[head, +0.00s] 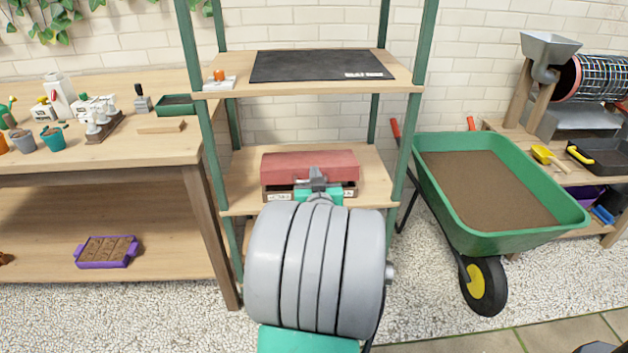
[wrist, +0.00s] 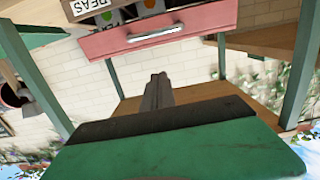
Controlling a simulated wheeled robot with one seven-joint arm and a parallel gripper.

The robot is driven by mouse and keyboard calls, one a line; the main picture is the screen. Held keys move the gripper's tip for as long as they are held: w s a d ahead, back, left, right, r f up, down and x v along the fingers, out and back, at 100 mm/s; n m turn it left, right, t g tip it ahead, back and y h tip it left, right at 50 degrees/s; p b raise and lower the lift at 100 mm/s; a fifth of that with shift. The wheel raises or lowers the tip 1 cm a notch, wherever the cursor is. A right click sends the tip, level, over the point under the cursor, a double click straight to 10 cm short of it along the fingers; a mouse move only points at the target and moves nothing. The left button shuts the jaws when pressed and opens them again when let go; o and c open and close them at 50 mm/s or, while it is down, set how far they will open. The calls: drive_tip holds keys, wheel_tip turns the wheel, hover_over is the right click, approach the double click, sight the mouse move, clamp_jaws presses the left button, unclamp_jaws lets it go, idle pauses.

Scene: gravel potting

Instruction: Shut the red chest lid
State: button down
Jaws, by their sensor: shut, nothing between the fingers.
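The chest with its red lid (head: 308,166) stands on the middle shelf of the green-posted rack. The lid is raised at the front, with a dark gap between it and the chest body (head: 276,194). In the wrist view, which looks upside down, the red lid (wrist: 185,41) shows a silver handle (wrist: 155,35) on its edge. Coloured contents and a white label (wrist: 92,8) show beside it. My gripper (head: 317,175) is shut and empty in front of the chest; its grey fingers (wrist: 159,80) point toward the lid edge. I cannot tell whether they touch it.
The upper shelf (head: 240,93) with a black mat (head: 320,66) hangs above the chest. Green rack posts (head: 414,75) stand on both sides. A potting bench (head: 165,152) is at left and a soil-filled green wheelbarrow (head: 540,244) at right.

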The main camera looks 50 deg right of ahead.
drive_tip(key=b+x, duration=0.1)
drive_tip(key=x, duration=0.5)
drive_tip(key=shift+f, duration=0.15)
drive_tip(key=shift+s+a+f+b, duration=0.15)
drive_tip(key=shift+a+f+b, duration=0.05)
drive_tip(key=shift+f, duration=0.35)
drive_tip(key=shift+s+a+f+b, duration=0.2)
drive_tip(key=shift+f, duration=0.4)
drive_tip(key=shift+s+a+f+b, duration=0.15)
drive_tip(key=shift+a+f+b, duration=0.05)
drive_tip(key=shift+f, duration=0.35)
